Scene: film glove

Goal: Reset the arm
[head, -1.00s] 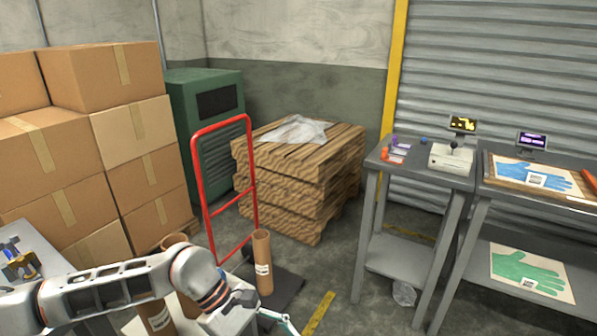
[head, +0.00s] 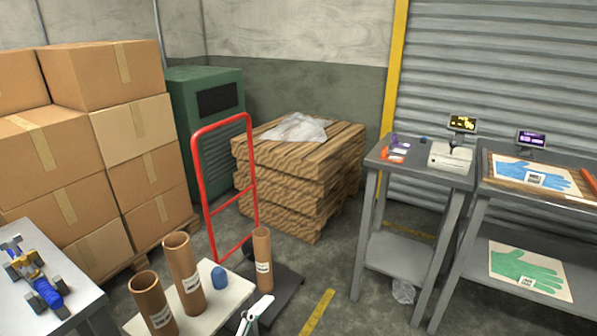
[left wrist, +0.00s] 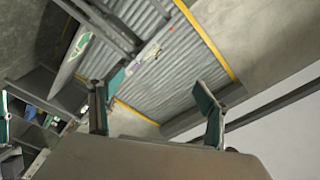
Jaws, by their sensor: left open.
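My left gripper (left wrist: 155,108) is open in the left wrist view, its two teal-padded fingers wide apart with nothing between them. That view is strongly tilted, with the roller shutter behind the fingers. In the head view only a small pale gripper piece (head: 256,310) shows at the bottom edge, seemingly part of my left gripper; the rest of that arm is out of the picture. My right gripper is not in view.
Brown tubes (head: 183,272) and a blue rounded object (head: 218,278) stand on a pale surface (head: 212,313). A red hand truck (head: 196,190) is behind. Left are a grey table (head: 70,318) and stacked boxes (head: 130,125). Right are grey stands (head: 412,166) with glove sheets (head: 528,270).

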